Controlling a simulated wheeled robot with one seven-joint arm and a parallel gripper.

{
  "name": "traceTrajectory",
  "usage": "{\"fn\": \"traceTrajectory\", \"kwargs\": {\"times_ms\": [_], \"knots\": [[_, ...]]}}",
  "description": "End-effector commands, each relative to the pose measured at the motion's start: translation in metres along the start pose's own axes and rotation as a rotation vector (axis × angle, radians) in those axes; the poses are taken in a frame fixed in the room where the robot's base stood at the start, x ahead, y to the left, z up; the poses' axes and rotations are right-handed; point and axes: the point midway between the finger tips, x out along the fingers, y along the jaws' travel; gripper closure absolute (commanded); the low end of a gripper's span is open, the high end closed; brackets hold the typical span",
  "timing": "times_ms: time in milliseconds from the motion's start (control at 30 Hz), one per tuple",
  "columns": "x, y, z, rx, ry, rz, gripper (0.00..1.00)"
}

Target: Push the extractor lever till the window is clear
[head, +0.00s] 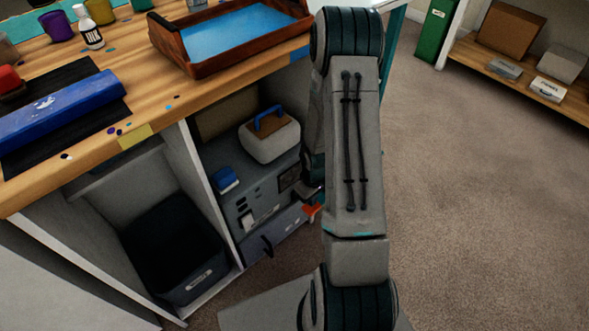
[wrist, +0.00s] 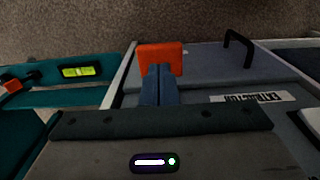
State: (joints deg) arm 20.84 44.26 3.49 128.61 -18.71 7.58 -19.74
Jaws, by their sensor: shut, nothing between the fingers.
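The extractor lever is an orange block (wrist: 160,58) in the wrist view, in front of the grey-blue extractor cabinet (wrist: 205,62). Part of the orange lever (head: 311,210) also shows in the head view, beside my arm. My gripper (wrist: 158,72) is shut and empty, with its fingertips at the lever and overlapping it in the picture; I cannot tell whether they touch. In the head view, my arm hides part of the cabinet's right side. A white label (wrist: 252,98) and a black handle (wrist: 238,48) are on the cabinet. I cannot make out the window's state.
The wooden bench (head: 130,150) stands above the cabinet, with a blue-lined tray (head: 170,40) on it. A black bin (head: 175,245) sits in the left bay. A teal part with a yellow-green vial (wrist: 82,71) is at left in the wrist view. Carpet (head: 480,200) at right is clear.

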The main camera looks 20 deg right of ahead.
Motion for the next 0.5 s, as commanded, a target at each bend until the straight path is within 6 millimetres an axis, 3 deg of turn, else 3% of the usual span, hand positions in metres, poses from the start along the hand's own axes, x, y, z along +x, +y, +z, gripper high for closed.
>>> {"fn": "traceTrajectory", "kwargs": {"times_ms": [500], "knots": [[0.029, 0.000, 0.000, 0.000, 0.000, 0.000, 1.00]]}}
